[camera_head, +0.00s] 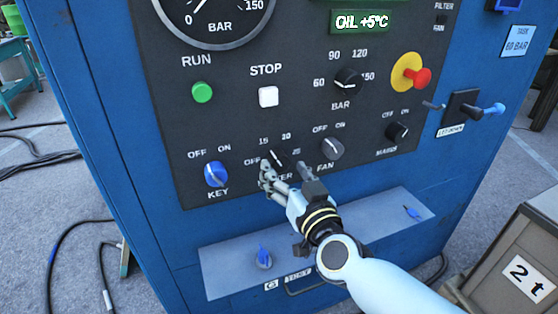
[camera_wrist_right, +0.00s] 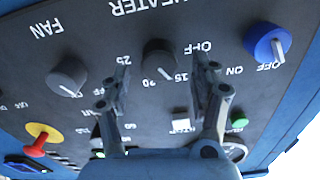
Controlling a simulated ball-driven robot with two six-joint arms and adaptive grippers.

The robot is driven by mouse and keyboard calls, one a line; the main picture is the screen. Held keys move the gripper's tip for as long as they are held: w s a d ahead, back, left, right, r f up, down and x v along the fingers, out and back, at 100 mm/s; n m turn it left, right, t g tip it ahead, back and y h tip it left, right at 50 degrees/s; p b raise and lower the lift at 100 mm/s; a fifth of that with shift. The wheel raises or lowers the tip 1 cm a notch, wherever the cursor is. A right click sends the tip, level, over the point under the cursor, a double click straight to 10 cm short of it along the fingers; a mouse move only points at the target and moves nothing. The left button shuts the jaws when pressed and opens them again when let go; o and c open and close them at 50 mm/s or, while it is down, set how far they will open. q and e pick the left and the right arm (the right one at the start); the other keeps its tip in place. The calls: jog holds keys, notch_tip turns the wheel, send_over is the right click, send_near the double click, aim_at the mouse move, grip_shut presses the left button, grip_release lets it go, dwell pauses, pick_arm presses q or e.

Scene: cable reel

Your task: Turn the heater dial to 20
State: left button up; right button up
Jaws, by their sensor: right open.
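The heater dial (camera_head: 279,157) is a black round knob low on the dark panel, partly hidden by my right gripper in the head view. In the right wrist view the heater dial (camera_wrist_right: 159,60) appears upside down, with labels OFF, 15, 20 and 25 around it. Its white pointer mark lies between 15 and 20. My right gripper (camera_head: 283,176) is open in front of the dial. In the right wrist view its fingers (camera_wrist_right: 161,82) stand on either side of the dial; I cannot tell whether they touch it. My left gripper is not in view.
The grey fan knob (camera_head: 331,148) is close right of the heater dial, and the blue key knob (camera_head: 216,174) is to its left. A grey shelf (camera_head: 225,267) sticks out below the panel. A crate marked 2t (camera_head: 505,265) stands at lower right.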

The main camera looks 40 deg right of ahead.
aim_at(282, 166)
jog(key=shift+x, duration=1.5)
jog(key=c, duration=1.2)
jog(key=shift+m, duration=0.4)
jog(key=m, duration=0.4)
jog(key=shift+m, duration=0.3)
jog(key=m, duration=0.6)
jog(key=shift+m, duration=0.3)
